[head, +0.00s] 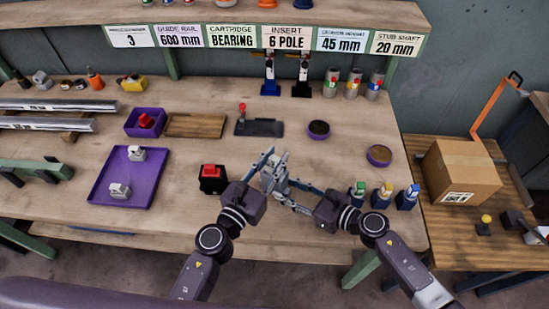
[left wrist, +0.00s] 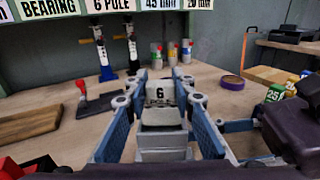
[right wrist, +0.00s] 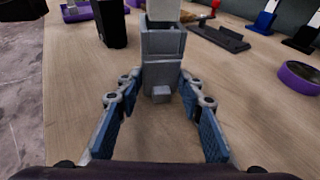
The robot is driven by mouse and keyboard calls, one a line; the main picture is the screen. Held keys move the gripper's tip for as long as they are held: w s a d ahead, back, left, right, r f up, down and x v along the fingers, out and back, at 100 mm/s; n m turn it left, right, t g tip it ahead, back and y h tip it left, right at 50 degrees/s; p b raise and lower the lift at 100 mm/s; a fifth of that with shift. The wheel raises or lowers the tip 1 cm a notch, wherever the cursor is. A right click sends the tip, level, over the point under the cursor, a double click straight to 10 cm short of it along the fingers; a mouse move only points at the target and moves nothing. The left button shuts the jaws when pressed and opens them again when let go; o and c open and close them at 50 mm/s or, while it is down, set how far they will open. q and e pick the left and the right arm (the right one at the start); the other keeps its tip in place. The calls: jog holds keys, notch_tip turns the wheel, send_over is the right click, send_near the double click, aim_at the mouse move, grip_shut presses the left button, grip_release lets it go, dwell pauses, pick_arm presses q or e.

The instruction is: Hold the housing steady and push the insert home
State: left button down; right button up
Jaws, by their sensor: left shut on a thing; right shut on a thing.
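The grey housing (head: 277,178) stands at the front middle of the bench, between my grippers. In the right wrist view, the housing (right wrist: 161,62) is a blocky upright body with a small tab low on its near face. My right gripper (right wrist: 160,80) is shut on it near this tab. The insert (right wrist: 163,10) also shows at the top of the right wrist view. How deep it sits is hidden.
A black box with a red button (head: 211,177) stands close left of my left gripper. A purple tray (head: 105,187) holds two pale parts.

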aim_at(272, 170)
dwell(0.7)
pick_arm(q)
jog(key=shift+f, duration=0.5)
jog(key=shift+f, duration=1.05)
jog(key=c, duration=1.5)
grip_release()
jog(key=shift+c, duration=0.2)
jog(key=v, duration=1.2)
